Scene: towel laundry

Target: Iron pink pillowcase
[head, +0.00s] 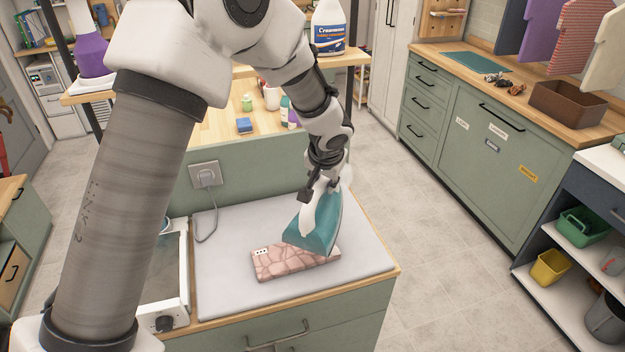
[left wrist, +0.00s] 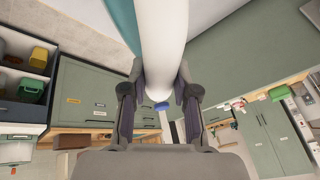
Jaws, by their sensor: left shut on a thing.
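The pink pillowcase (head: 280,264) lies folded flat on the grey ironing pad (head: 228,283) and has a stone-like pattern. A teal iron (head: 318,236) with a white handle is tilted, over the pillowcase's right part; its lower edge looks close to or touching the cloth, and I cannot tell which. My left gripper (head: 322,190) is shut on the iron's handle. In the left wrist view the gripper (left wrist: 160,88) has its two fingers on either side of the white handle (left wrist: 163,40). The iron hides part of the pillowcase. My right gripper is not in view.
A wall socket (head: 205,176) with a grey cord is behind the pad. A white appliance (head: 167,283) stands at the pad's left. The pad's front and right are clear.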

